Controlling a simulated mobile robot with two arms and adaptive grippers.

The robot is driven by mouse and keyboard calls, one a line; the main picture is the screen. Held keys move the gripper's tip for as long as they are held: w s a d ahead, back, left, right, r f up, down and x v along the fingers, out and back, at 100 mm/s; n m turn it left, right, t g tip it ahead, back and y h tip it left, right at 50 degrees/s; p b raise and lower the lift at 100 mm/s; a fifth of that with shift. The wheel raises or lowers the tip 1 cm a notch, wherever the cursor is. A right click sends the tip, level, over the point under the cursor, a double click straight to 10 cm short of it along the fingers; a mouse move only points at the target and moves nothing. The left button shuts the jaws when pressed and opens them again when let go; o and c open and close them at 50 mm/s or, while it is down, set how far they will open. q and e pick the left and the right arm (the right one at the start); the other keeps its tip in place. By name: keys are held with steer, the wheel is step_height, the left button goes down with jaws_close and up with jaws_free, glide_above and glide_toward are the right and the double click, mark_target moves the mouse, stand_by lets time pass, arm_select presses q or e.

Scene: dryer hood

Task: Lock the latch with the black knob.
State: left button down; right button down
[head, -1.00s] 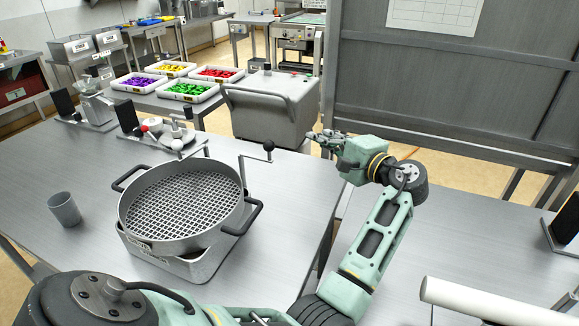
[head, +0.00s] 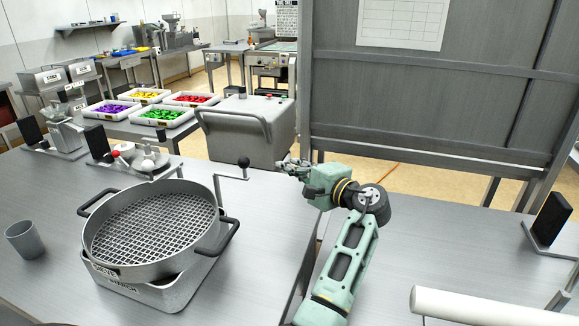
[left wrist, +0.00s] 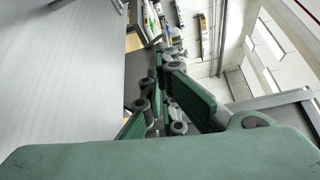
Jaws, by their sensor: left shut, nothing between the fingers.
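The black knob (head: 243,161) is a small ball on top of a thin bent metal latch rod (head: 231,177), behind and right of the round sieve (head: 150,232) in the head view. My left gripper (head: 287,166) is just right of the knob in that view, pointing left and apart from it. Its fingers are shut with nothing between them; they also show in the left wrist view (left wrist: 163,100). The knob cannot be made out in the wrist view. My right gripper is not in view.
The sieve sits on a metal box (head: 165,293) on the table, with a grey cup (head: 25,240) to its left. A wheeled metal bin (head: 248,130) stands behind the table. A grey panel (head: 400,95) rises behind my arm. A white cylinder (head: 490,308) lies at the lower right.

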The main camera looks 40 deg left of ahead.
arm_select(q)
steer(key=s+a+p, duration=0.2)
steer(key=a+p, duration=0.1)
steer(key=a, duration=0.3)
steer(key=shift+s+a+p, duration=0.2)
steer(key=shift+a+p, duration=0.1)
steer(key=shift+p, duration=0.05)
steer(key=shift+r, duration=0.15)
